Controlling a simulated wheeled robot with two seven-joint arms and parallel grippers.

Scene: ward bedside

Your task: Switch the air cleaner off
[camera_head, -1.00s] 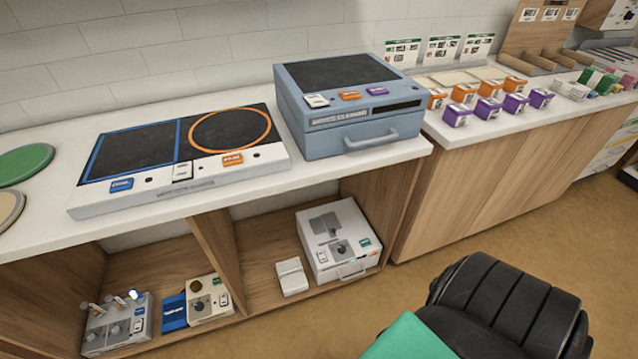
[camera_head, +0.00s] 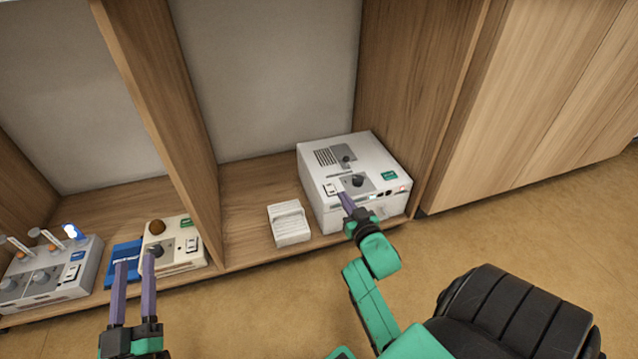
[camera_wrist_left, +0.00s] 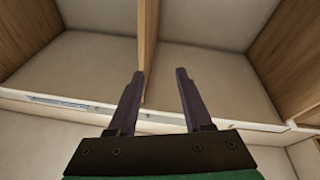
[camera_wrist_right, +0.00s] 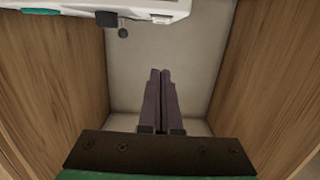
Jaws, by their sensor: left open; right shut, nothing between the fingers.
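The likely air cleaner (camera_head: 385,160) is a white box with a dark grille, a black knob (camera_head: 359,181), a green label and a small white rocker switch (camera_head: 331,188) on its sloping top. It stands on the lower shelf in the right bay. My right gripper (camera_head: 341,195) is shut and empty, its fingertips just beside the rocker switch; I cannot tell whether they touch it. The right wrist view shows the box's edge (camera_wrist_right: 75,5) at the top, with the shut fingers (camera_wrist_right: 160,72) below. My left gripper (camera_head: 136,259) is open and empty in front of the left bay.
A wooden divider (camera_head: 170,110) separates the bays. A small white block (camera_head: 289,222) sits left of the box. The left bay holds a cream box with a knob (camera_head: 185,236), a blue item (camera_head: 122,250) and a grey unit with several tubes (camera_head: 45,272). The floor in front is clear.

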